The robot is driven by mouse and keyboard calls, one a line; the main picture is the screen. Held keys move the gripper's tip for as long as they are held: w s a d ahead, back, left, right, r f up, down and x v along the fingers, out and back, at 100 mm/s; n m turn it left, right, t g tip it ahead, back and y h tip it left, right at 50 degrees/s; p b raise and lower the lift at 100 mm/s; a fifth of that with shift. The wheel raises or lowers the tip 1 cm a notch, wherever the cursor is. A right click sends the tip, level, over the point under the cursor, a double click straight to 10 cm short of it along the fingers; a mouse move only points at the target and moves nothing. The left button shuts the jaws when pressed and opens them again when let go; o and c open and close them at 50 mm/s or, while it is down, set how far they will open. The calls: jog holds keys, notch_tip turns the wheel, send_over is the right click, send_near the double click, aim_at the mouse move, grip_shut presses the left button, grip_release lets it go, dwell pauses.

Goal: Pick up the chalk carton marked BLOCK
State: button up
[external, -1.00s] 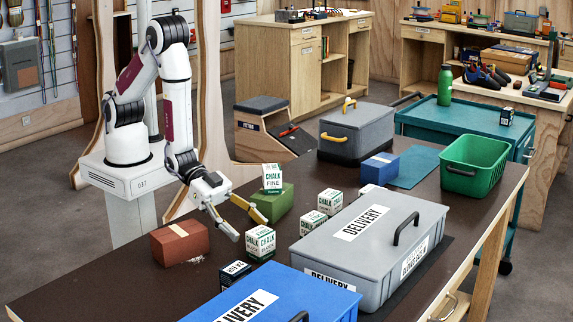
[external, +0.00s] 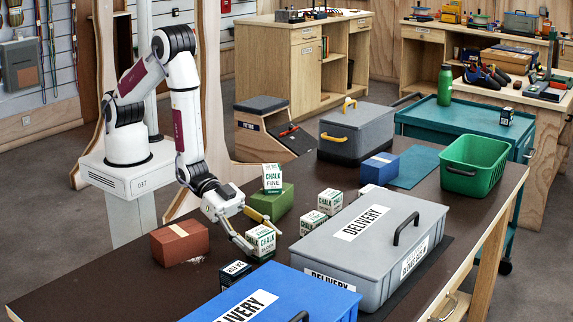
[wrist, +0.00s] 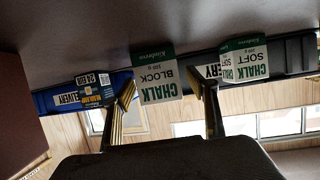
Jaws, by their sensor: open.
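The white and green chalk carton marked BLOCK (external: 263,243) stands upright on the dark table in the external view. In the wrist view, the BLOCK carton (wrist: 154,78) appears upside down between the two fingers, with its label readable. My gripper (external: 263,240) is open, tilted down, with a finger on either side of the carton. In the wrist view, my gripper (wrist: 166,90) shows gaps between its fingers and the carton. I cannot tell whether either finger touches it. A carton marked SOFT (wrist: 246,62) shows right of the fingers.
A FINE carton (external: 272,178) stands on a green block (external: 268,203) behind the gripper. Other chalk cartons (external: 314,223) stand behind right. A dark blue carton (external: 235,273), blue delivery case (external: 275,297), grey delivery case (external: 345,255) and red-brown block (external: 180,242) are nearby.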

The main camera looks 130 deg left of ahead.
aim_at(260, 231)
jog(key=shift+w, duration=0.2)
dwell(0.4)
jog(key=c, duration=1.2)
jog(key=shift+c, duration=0.2)
jog(key=shift+r, duration=0.1)
jog(key=shift+r, duration=4.85)
